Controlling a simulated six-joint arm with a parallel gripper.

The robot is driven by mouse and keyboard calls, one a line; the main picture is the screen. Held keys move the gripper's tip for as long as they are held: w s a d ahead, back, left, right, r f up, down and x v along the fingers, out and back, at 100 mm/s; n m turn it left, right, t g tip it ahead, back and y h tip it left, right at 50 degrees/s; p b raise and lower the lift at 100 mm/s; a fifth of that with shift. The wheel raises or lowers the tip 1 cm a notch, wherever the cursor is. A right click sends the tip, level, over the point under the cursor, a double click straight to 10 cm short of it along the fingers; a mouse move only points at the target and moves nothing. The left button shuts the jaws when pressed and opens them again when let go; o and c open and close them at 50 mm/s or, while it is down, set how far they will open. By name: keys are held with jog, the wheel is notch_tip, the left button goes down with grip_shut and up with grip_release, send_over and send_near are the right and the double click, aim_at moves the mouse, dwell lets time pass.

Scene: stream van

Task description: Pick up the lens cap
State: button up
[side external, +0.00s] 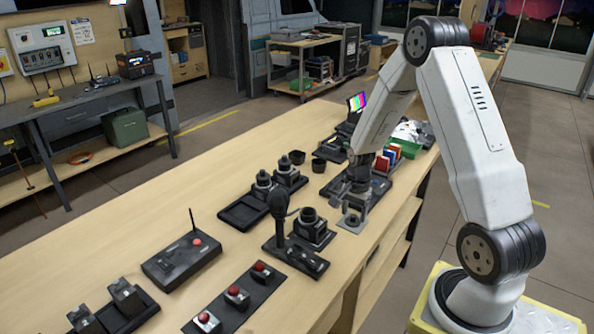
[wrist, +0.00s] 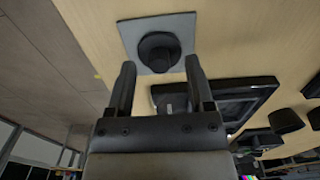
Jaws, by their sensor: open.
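The lens cap appears to be the small black round piece with a raised middle, seen in the wrist view (wrist: 158,50) and in the side view (side external: 352,219). It sits on a light grey square plate (wrist: 184,26), near the table's right edge in the side view. My gripper (side external: 356,201) is just above it, pointing down. In the wrist view my gripper (wrist: 160,70) is open and empty, its two fingers either side of the cap's line. The cap looks clear of the fingers; the exact height gap is hard to tell.
A black lens-like block (side external: 311,229) and a microphone on a stand (side external: 279,206) are close to the left of my gripper. Two black cups (side external: 318,165) and colored cards (side external: 388,157) stand behind. A dark tray (wrist: 250,100) lies near the fingers. Bare wood is in front.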

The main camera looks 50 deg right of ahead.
jog(key=shift+f, duration=0.4)
jog(key=shift+c, duration=0.2)
grip_shut()
